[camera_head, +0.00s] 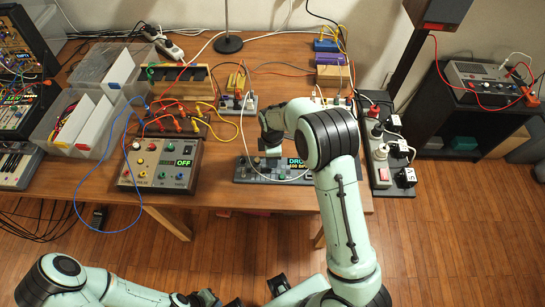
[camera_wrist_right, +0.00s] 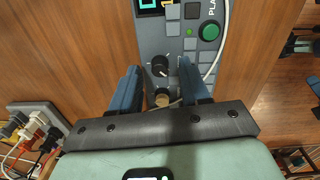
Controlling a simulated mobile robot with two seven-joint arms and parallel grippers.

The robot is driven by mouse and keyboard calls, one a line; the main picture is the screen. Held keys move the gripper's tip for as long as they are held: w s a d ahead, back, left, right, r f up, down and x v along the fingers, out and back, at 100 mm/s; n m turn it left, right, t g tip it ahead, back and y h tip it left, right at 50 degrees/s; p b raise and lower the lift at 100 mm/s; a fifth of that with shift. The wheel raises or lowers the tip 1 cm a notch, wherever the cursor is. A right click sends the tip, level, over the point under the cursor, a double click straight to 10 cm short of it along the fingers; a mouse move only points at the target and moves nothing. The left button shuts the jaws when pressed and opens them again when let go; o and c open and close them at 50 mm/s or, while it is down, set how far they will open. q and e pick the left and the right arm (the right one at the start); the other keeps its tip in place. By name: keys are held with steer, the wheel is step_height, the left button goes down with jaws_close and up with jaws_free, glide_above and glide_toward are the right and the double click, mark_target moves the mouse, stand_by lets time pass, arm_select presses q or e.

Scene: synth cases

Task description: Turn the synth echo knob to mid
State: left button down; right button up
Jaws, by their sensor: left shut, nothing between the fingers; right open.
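A grey drum-style unit (camera_head: 250,174) with a lit display lies at the table's front edge, partly hidden by my right arm. In the right wrist view its panel (camera_wrist_right: 182,48) shows a black knob (camera_wrist_right: 160,65) and a tan-topped knob (camera_wrist_right: 162,97). My right gripper (camera_wrist_right: 160,82) is open above these knobs, its blue fingers on either side. I cannot read which knob is echo, nor tell any contact. A beige box (camera_head: 160,165) with coloured knobs and an "OFF" display stands further left. My left gripper (camera_head: 212,298) is shut and empty at the bottom, off the table.
A power strip (camera_head: 380,165) with plugs lies to the right of the unit. Clear bins (camera_head: 60,145) and a keyboard (camera_head: 15,165) stand at the left. A blue cable (camera_head: 118,135) loops near the beige box, and a white cable (camera_wrist_right: 222,45) crosses the panel's edge.

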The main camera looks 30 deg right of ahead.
steer(key=shift+f, duration=0.55)
jaws_close()
